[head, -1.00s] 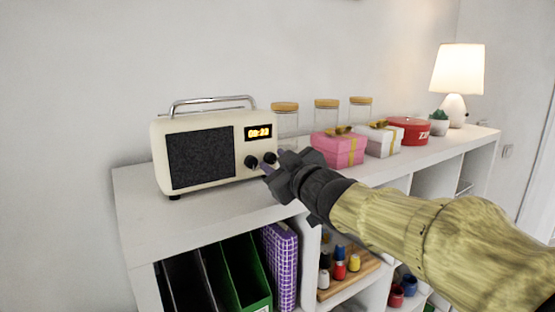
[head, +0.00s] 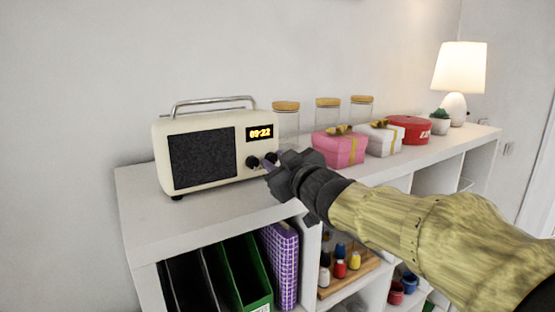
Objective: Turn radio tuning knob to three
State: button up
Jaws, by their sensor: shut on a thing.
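A cream radio (head: 222,170) with a dark speaker grille and a silver handle stands upright on the white cabinet top. Its small lit display (head: 260,132) shows orange digits that seem to read 09:22. Two dark knobs sit below the display. The left knob (head: 252,162) is clear of my gripper. The right knob (head: 270,158) is partly hidden by my gripper (head: 273,165), which comes in from the right and is shut on it. The fingertips are small and partly hidden, and no knob scale or number mark can be read.
Glass jars with tan lids (head: 328,102), a pink gift box (head: 338,149), a white gift box (head: 379,138), a red tin (head: 408,128) and a lamp (head: 460,70) stand right of the radio. The cabinet top (head: 150,208) is bare in front of the radio.

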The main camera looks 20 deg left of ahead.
jog(key=m+p, duration=0.4)
jog(key=shift+r+g, duration=0.2)
jog(key=shift+g, duration=0.1)
jog(key=shift+f+m+p, duration=0.15)
jog(key=shift+m+p, duration=0.95)
jog(key=shift+m, duration=0.1)
jog(key=o, duration=0.7)
jog(key=shift+d, duration=0.1)
jog(key=b+v, duration=0.2)
jog(key=v, duration=1.5)
jog(key=shift+s, duration=0.2)
